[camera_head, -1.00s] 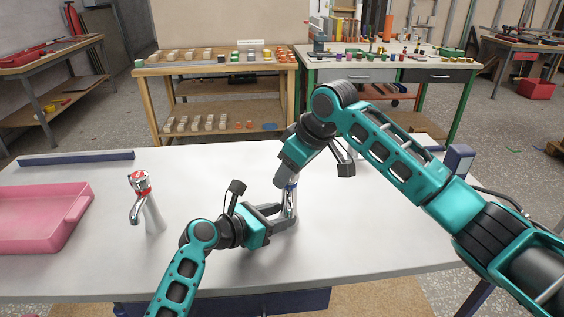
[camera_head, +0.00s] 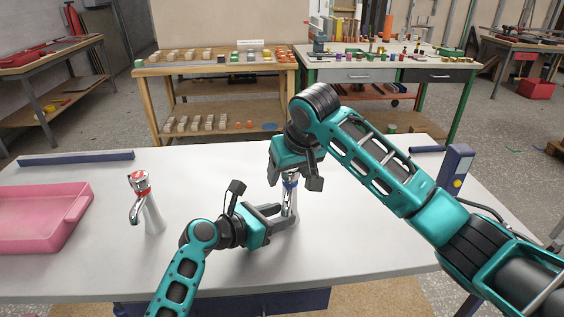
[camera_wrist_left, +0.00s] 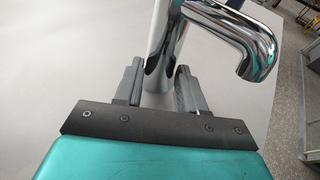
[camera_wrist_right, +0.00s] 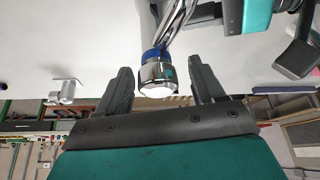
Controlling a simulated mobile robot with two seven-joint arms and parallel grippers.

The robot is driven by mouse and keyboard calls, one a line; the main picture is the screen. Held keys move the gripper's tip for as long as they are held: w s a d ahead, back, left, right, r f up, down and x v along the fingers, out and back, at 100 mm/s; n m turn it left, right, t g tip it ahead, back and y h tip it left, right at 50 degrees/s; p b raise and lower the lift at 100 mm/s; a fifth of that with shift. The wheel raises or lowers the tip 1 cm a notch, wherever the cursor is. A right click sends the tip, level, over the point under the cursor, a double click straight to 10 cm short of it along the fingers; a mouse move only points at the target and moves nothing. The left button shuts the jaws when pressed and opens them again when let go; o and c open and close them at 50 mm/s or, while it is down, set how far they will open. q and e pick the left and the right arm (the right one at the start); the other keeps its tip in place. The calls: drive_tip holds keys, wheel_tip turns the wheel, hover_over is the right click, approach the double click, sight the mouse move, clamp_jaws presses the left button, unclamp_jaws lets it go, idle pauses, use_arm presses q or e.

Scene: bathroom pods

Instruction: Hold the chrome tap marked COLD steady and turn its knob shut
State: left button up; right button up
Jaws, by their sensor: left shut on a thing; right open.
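The chrome tap with a blue band (camera_head: 290,198) stands upright on the white table; I cannot read its marking. My left gripper (camera_head: 282,217) is shut on its lower body. In the left wrist view the fingers (camera_wrist_left: 158,88) flank the tap's column (camera_wrist_left: 160,45), its spout bending right. My right gripper (camera_head: 284,182) is above the tap, pointing down, and partly hides the knob. In the right wrist view its open fingers (camera_wrist_right: 162,92) stand either side of the chrome knob (camera_wrist_right: 157,75), with gaps on both sides.
A second chrome tap with a red band (camera_head: 143,200) stands to the left. A pink tray (camera_head: 75,222) lies at the table's left edge. A dark blue bar (camera_head: 75,158) lies at the back left. The white table (camera_head: 370,240) is clear at front right.

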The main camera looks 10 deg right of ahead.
use_arm(q)
drive_tip(key=shift+a+f, duration=0.1)
drive_tip(key=shift+f, duration=0.05)
use_arm(e)
drive_tip(key=shift+r, duration=2.45)
use_arm(q)
drive_tip(key=o, duration=0.8)
drive_tip(key=shift+c, duration=0.2)
use_arm(e)
drive_tip(key=shift+w, duration=0.1)
use_arm(q)
drive_tip(key=shift+o, duration=1)
